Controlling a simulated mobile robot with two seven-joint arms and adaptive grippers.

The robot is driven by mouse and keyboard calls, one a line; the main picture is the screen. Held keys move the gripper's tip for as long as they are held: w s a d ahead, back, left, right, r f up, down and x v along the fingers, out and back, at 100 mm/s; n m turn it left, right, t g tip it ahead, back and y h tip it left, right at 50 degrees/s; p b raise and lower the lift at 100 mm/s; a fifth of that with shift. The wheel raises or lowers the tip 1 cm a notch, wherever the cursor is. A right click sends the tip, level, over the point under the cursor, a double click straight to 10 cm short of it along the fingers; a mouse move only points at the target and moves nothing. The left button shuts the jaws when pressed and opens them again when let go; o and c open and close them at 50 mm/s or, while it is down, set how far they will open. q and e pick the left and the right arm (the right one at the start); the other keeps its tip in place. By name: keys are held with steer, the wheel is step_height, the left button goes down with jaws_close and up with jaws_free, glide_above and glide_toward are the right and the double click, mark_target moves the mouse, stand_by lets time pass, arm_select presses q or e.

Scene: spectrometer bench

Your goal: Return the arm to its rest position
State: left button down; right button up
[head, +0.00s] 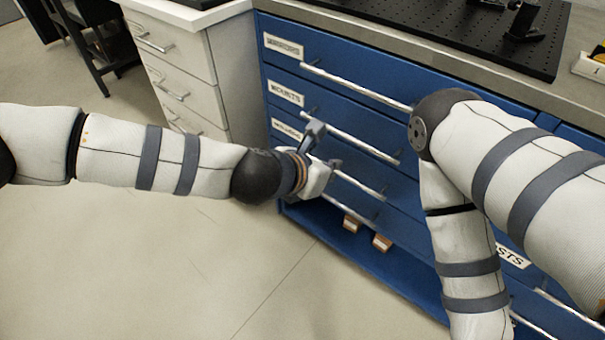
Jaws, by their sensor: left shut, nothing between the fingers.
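My left arm (115,155) reaches in from the left, stretched nearly level across the view. Its gripper (325,145) is shut and empty in front of the blue drawer cabinet (285,75), by the handles of the middle drawers. I cannot tell whether it touches a handle. My right arm (480,150) comes in from the right and bends down at a dark joint in front of the cabinet. Its gripper is out of view below the frame.
Long bar handles (355,85) stick out from the labelled blue drawers. White drawers (185,70) stand to the left. A black perforated board (460,25) lies on the bench. The floor (150,270) at lower left is clear.

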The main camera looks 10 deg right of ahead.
arm_select(q)
steer(key=w+r+v, duration=0.1)
steer(key=v, duration=0.5)
steer(key=s+a+f+m+g+y+p, duration=0.1)
steer(key=s+a+f+m+g+y, duration=0.1)
steer(key=s+a+f+m, duration=0.55)
steer(key=s+a+f+m+g+y+p, duration=0.15)
steer(key=s+a+f+m, duration=0.25)
steer(key=s+f, duration=0.5)
steer(key=s+a+m+g+y, duration=0.4)
steer(key=s+a+m, duration=0.9)
steer(key=s+a, duration=0.7)
steer(key=shift+s+a+f+m+g+y, duration=0.2)
steer(key=shift+s+a+m+g+y, duration=0.2)
steer(key=shift+a+g, duration=0.25)
arm_select(e)
steer(key=shift+t, duration=0.8)
steer(key=w+r, duration=0.3)
steer(key=w, duration=0.1)
steer(key=shift+w+d+r, duration=0.15)
steer(key=shift+w+r, duration=0.1)
steer(key=shift+r, duration=0.15)
arm_select(q)
steer(key=shift+a, duration=0.1)
